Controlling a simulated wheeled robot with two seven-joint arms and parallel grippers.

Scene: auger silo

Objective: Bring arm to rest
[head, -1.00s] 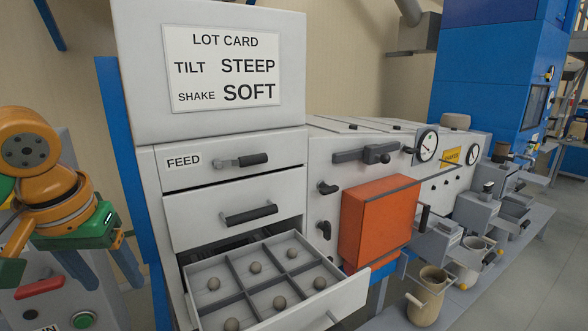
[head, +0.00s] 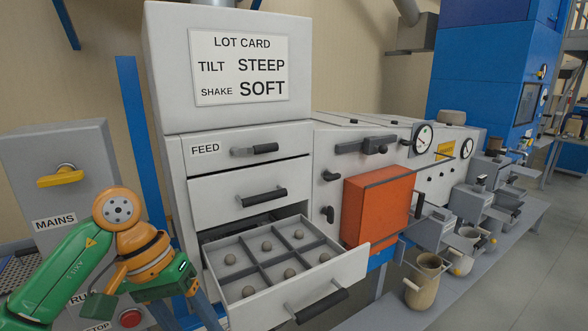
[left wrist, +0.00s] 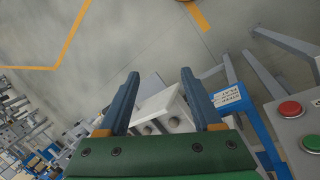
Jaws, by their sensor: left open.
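My left arm comes in at the lower left of the head view, its green and orange links bent. My left gripper (head: 190,314) points down beside the left side of the open drawer (head: 345,262). In the left wrist view its two blue-grey fingers (left wrist: 159,78) are spread apart with nothing held between them. Beyond them, part of the pale drawer with a few round balls shows. The fingertips are partly cut off in the head view. My right gripper is in neither view.
The white feed cabinet (head: 176,190) bears a lot card (head: 240,68). An orange box (head: 375,205) and a tan mug (head: 424,285) are right of the drawer.

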